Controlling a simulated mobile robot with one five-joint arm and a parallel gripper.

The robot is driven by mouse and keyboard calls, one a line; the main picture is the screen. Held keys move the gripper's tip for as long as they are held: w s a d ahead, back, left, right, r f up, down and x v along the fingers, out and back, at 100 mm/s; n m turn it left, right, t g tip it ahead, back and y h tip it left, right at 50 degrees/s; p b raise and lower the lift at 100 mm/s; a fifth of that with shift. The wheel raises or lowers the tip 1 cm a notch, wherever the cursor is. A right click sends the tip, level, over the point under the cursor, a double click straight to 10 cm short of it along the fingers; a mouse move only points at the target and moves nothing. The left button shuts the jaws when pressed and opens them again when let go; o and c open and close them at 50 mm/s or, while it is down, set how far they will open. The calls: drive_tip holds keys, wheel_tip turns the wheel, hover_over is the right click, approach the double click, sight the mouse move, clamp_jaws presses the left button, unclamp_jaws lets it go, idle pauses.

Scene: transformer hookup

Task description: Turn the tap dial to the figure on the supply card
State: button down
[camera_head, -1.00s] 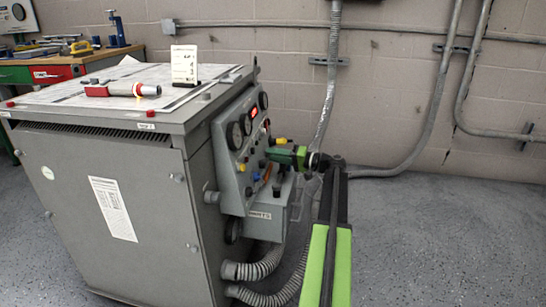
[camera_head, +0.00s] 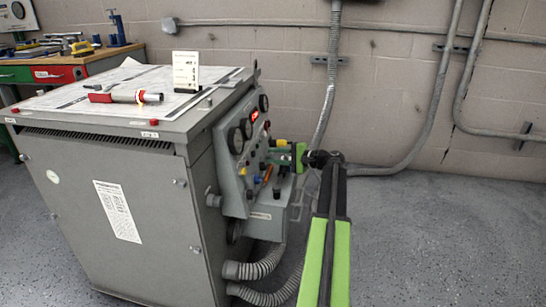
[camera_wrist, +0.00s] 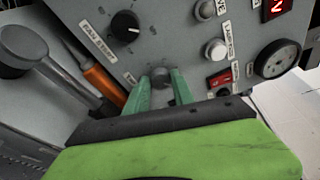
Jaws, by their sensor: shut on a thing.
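A small grey knob (camera_wrist: 160,76) sits on the grey control panel (camera_wrist: 192,80) in the wrist view. My gripper's green fingers (camera_wrist: 160,88) are shut on it, one on each side. A black dial (camera_wrist: 125,27) with a white pointer is beyond the fingers, a little to the left, untouched. I cannot read which knob is labelled as the tap dial. In the head view my gripper (camera_head: 299,157) is at the right face of the grey cabinet (camera_head: 110,210), and its fingertips are hard to see. The white supply card (camera_head: 185,68) stands on the cabinet top; its figures are too small to read.
An orange-handled tool (camera_wrist: 103,82) and a grey lever (camera_wrist: 60,75) lie close left of the fingers. A red rocker switch (camera_wrist: 219,79) and a round gauge (camera_wrist: 278,58) are to the right. A red-and-grey handheld tool (camera_head: 125,97) lies on the cabinet top. Floor at right is clear.

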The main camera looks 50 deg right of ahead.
drive_tip(key=shift+s+d, duration=0.1)
drive_tip(key=shift+d, duration=0.15)
drive_tip(key=c, duration=1.2)
unclamp_jaws()
drive_tip(key=shift+o, duration=0.6)
drive_tip(key=shift+a, duration=0.15)
drive_tip(key=p+v, duration=0.2)
drive_tip(key=v, duration=1.5)
drive_tip(key=shift+p, duration=0.4)
drive_tip(key=shift+s, duration=0.1)
